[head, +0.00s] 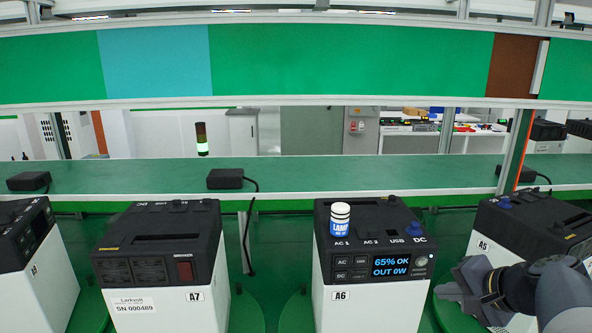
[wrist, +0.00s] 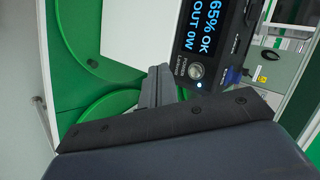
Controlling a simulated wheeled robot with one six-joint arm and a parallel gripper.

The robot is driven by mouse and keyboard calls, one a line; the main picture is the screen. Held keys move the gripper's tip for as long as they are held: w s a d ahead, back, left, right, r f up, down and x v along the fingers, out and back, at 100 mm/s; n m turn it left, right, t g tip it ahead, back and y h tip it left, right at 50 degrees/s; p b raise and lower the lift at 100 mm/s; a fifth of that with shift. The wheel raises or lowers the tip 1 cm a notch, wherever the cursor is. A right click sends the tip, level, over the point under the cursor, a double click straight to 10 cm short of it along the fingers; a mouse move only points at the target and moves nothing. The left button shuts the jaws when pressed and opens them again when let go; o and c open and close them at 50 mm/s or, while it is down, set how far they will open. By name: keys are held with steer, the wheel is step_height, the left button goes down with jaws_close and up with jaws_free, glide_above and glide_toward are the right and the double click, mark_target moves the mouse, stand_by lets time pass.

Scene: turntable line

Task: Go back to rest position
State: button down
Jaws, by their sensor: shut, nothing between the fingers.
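My gripper (head: 468,289) is at the lower right of the head view, right of the A6 power station (head: 368,308) and in front of the A5 station (head: 522,236). It is shut and empty. In the wrist view the gripper (wrist: 158,84) points toward the A6 station's front, beside its lit display (wrist: 205,27). The A6 display reads 65% OK, OUT 0W. A white and blue lamp tester (head: 339,219) stands upright on top of A6, at the AC 1 label. A blue plug or cap (head: 415,229) sits at its DC label.
The A7 station (head: 165,300) stands to the left, with another station (head: 38,260) at the far left edge. Stations rest on round green turntables (head: 245,313). A green shelf (head: 310,174) with black adapters (head: 232,179) runs behind. A gap lies between A7 and A6.

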steer(key=s, duration=0.2)
steer(key=shift+s, duration=0.35)
